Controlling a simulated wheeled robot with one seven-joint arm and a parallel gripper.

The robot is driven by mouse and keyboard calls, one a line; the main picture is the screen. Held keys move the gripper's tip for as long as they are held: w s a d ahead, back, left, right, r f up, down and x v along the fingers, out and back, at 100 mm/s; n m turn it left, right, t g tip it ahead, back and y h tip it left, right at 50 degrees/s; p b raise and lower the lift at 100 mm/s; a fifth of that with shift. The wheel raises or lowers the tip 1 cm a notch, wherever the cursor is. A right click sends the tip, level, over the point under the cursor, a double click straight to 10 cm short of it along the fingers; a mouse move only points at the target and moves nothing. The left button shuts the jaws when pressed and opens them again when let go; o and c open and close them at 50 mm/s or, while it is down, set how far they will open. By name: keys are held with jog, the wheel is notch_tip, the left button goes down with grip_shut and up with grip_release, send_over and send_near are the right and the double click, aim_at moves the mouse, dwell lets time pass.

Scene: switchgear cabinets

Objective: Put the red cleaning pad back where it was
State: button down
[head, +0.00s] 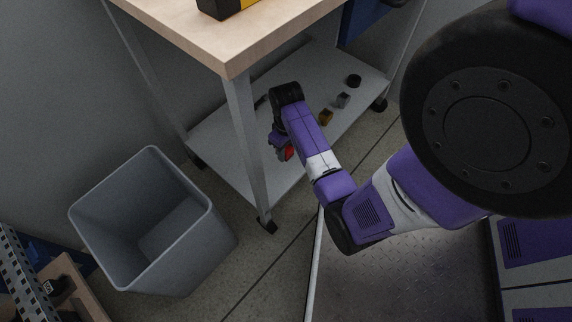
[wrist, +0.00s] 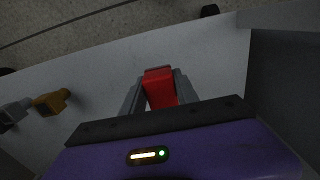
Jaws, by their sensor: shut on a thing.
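The red cleaning pad (wrist: 160,88) is between the two fingers of my gripper (wrist: 159,92) in the wrist view, and the fingers are shut on it. In the head view a small part of the red pad (head: 289,153) shows at the end of my arm, over the lower shelf (head: 218,141) of the wheeled table. My gripper (head: 284,150) is below the wooden top, between the table legs. The shelf lies under the pad in the wrist view; I cannot tell whether the pad touches it.
A table leg (head: 248,150) stands just left of my gripper. The wooden top (head: 240,40) is overhead. A grey bin (head: 150,225) stands left.

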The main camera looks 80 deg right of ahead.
aim_at(287, 148)
notch_tip(287, 148, down, 7)
jog(key=b, duration=0.3)
jog(key=shift+r, duration=0.1)
jog(key=c, duration=0.9)
grip_release()
notch_tip(287, 148, up, 12)
jog(key=p, duration=0.6)
jog(key=shift+s, duration=0.1)
